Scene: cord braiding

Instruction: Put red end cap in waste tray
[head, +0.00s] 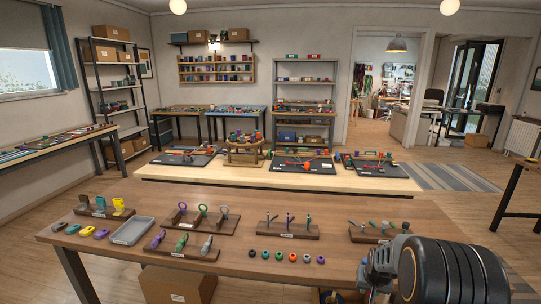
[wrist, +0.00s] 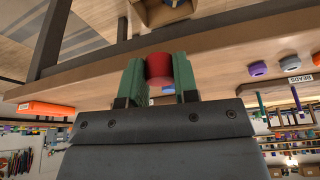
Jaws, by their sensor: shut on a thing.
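The red end cap (wrist: 159,69) is a short red cylinder between the two green finger pads of my gripper (wrist: 160,82) in the wrist view. My gripper is shut on it. In the head view my gripper (head: 376,271) is at the front right edge of the near table, largely hidden by my arm, and the cap cannot be seen there. A shallow grey tray (head: 116,241) lies on the left part of the near table, well to the left of my gripper. It looks empty. I can read no label on it.
The near table (head: 240,231) holds wooden peg racks (head: 200,220), a row of small coloured beads (head: 279,256) and several coloured pieces left of the tray. A cardboard box (head: 178,285) stands under it. Another table (head: 400,181) with black boards is behind.

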